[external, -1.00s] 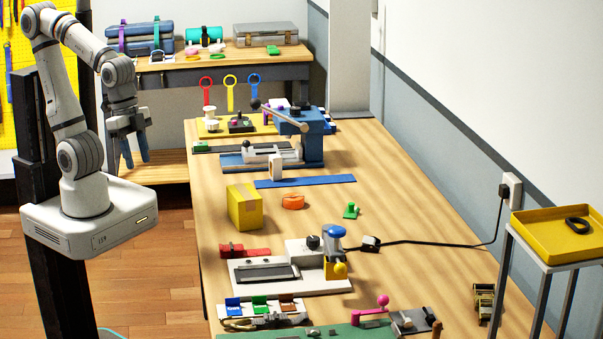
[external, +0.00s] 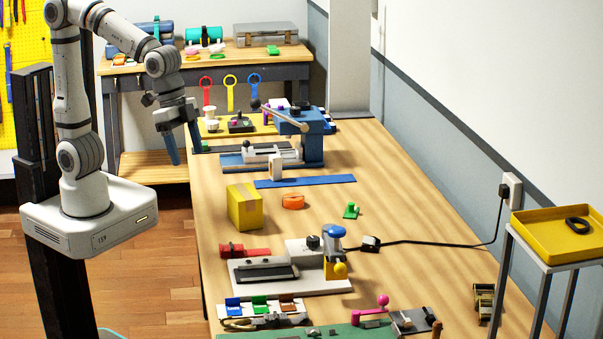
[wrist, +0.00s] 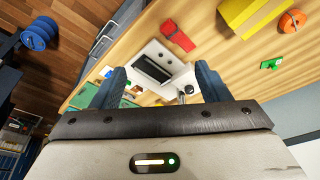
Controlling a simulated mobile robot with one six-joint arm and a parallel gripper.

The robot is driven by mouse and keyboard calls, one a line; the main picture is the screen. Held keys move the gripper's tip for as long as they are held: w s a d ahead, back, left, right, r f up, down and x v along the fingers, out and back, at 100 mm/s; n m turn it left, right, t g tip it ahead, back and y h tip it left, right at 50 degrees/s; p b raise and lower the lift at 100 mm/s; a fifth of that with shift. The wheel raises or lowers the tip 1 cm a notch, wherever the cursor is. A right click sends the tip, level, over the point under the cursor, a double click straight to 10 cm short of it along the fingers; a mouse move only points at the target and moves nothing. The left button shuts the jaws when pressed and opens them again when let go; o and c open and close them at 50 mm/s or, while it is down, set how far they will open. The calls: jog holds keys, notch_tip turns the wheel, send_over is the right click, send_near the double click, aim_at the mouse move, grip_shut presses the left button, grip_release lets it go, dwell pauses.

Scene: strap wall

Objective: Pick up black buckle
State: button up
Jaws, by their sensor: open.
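A small black ring-shaped piece (external: 577,225), which looks like the black buckle, lies in the yellow tray (external: 535,243) at the right. It is too small to make out its details. My gripper (external: 182,142) hangs at the left edge of the long workbench, fingers pointing down, far from the tray. In the wrist view my gripper (wrist: 161,85) shows its two blue fingers apart with nothing held between them. The black piece is not seen in the wrist view.
The workbench (external: 400,200) holds a yellow box (external: 244,207), a blue press (external: 305,135), a white fixture (external: 300,270) and an orange roll (external: 293,202). A black cable (external: 430,242) runs across to the wall socket. The tray stands on a metal-legged stand. The bench's right middle is mostly clear.

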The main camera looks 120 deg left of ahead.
jog(key=w+a, duration=0.4)
jog(key=w, duration=0.5)
jog(key=n+y, duration=0.1)
jog(key=n, duration=0.2)
send_near(374, 242)
jog(key=shift+t+y, duration=0.3)
jog(key=shift+t, duration=0.1)
jog(key=shift+s+d+p+x, duration=0.2)
jog(key=shift+p+x, duration=0.55)
jog(key=shift+x, duration=1.3)
jog(key=shift+s+d+p+x, duration=0.15)
jog(key=shift+p+x, duration=0.55)
jog(key=shift+x, duration=1.35)
jog(key=shift+a+f, duration=0.1)
jog(key=shift+f, duration=0.05)
jog(key=shift+c, duration=0.2)
jog(key=c, duration=0.9)
